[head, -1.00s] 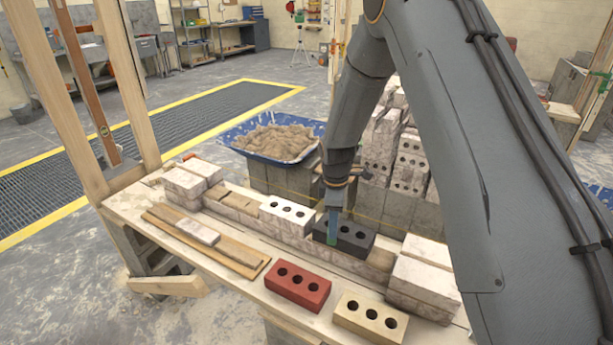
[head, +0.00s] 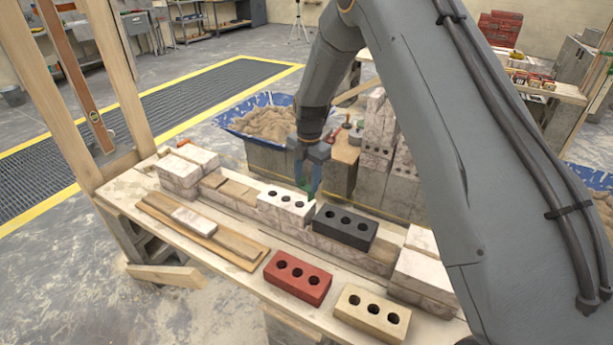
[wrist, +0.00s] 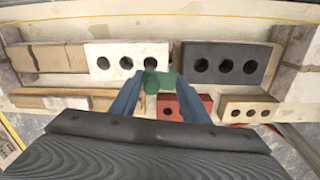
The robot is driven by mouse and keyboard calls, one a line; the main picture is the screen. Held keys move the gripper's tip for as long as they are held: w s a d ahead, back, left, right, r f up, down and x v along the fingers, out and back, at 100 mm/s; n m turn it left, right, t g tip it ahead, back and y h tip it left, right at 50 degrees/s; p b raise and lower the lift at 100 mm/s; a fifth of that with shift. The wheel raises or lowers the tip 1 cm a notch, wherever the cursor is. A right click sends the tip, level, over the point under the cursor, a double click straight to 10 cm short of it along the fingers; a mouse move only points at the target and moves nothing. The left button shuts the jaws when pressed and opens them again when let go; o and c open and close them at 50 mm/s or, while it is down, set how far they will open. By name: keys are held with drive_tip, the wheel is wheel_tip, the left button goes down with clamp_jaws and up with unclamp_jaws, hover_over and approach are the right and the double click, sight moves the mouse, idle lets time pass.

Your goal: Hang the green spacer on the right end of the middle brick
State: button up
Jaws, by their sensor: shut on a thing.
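The green spacer (wrist: 160,81) is between the two blue fingers of my gripper (wrist: 157,88) in the wrist view. In the head view my gripper (head: 309,180) is raised above the wall near the right end of the white three-hole brick (head: 286,203), with a little green low between its fingers. The dark three-hole brick (head: 346,228) sits on the same wall to the right, with a narrow gap (wrist: 175,55) between the two. I cannot tell whether the spacer touches the white brick. The red brick (head: 298,277) and tan brick (head: 371,313) lie on the bench in front.
Pale end blocks stand at the left (head: 180,175) and right (head: 420,275) of the wall. Wooden boards (head: 200,230) lie at the front left of the bench. A blue tub of mortar (head: 235,125) stands behind the wall.

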sight(306, 207)
wheel_tip(306, 207, down, 7)
drive_tip(key=shift+r+b, duration=0.2)
drive_tip(key=shift+b, duration=0.95)
drive_tip(key=c, duration=0.3)
drive_tip(key=shift+f, duration=0.65)
drive_tip(key=shift+c, duration=0.2)
drive_tip(key=shift+f+b, duration=0.4)
drive_tip(key=shift+b, duration=0.05)
